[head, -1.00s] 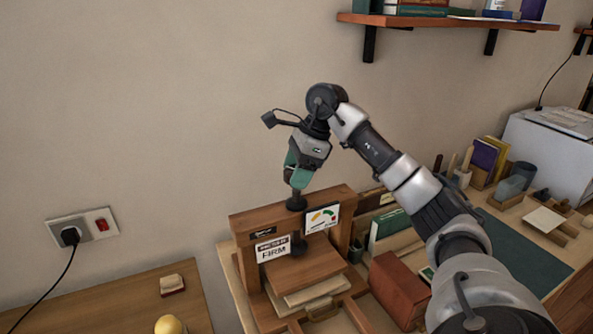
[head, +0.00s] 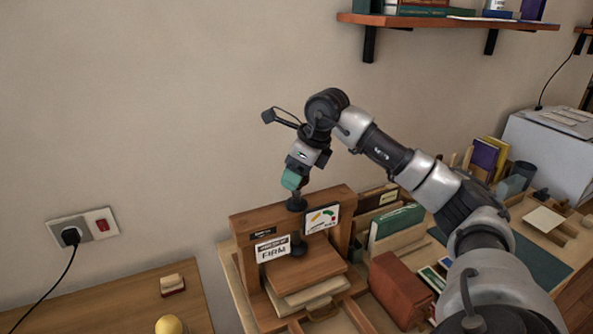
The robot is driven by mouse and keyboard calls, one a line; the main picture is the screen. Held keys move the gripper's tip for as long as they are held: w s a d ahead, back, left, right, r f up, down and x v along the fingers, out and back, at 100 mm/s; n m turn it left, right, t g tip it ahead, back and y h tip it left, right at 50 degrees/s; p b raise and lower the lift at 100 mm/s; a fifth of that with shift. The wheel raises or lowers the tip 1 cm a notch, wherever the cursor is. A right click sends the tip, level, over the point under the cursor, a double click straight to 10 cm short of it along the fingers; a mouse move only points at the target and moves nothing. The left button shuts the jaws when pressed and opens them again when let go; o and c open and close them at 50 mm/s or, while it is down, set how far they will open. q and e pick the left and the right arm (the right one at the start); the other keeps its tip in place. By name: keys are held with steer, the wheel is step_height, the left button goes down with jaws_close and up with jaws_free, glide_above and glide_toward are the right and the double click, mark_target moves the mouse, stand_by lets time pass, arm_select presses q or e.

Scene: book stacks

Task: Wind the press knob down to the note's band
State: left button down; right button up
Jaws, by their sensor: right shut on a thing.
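The wooden book press (head: 345,204) stands on the bench with a black knob (head: 296,203) on top of its crossbeam. My right gripper (head: 292,184) comes down from above and is shut on the knob; its fingers partly hide the knob's upper part. A white note (head: 273,249) reading "FIRM" is on the front of the beam. Under the beam, the dark screw foot (head: 299,246) meets the wooden press plate (head: 305,268). My left gripper is not in view.
A reddish-brown box (head: 400,290) and a rack with a green book (head: 397,221) stand right of the press. A wall socket (head: 82,230) with a plug is at left. A lower table (head: 110,305) holds a brush and a yellow knob-like thing. A shelf (head: 450,22) hangs above.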

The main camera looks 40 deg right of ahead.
steer(key=m, duration=0.1)
steer(key=m+h, duration=0.1)
steer(key=m, duration=0.3)
steer(key=shift+d+r+t+h+p, duration=0.1)
steer(key=shift+r+t+h+p, duration=0.25)
steer(key=shift+t+h, duration=0.05)
steer(key=shift+w, duration=0.1)
steer(key=o, duration=0.8)
steer(key=shift+o, duration=0.5)
steer(key=shift+f, duration=0.1)
steer(key=v, duration=1)
steer(key=shift+s+r, duration=0.25)
steer(key=shift+r, duration=0.1)
